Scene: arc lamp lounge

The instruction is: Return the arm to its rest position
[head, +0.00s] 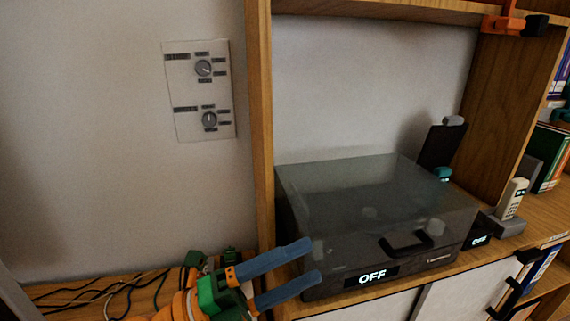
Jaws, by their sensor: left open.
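My left gripper (300,263) comes in from the bottom, left of centre. Its two blue fingers are spread apart with nothing between them. The fingertips appear at the left front edge of a dark box with a clear lid (372,205); whether they touch it I cannot tell. My left arm (185,303) shows in orange and green at the bottom edge. The right gripper is not in view.
A wall panel with two knobs (203,92) is at upper left. The box reads "OFF" and sits in a wooden shelf bay. A wooden upright (260,130) stands beside it. Loose cables (95,292) lie at lower left. A handset (512,198) stands at right.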

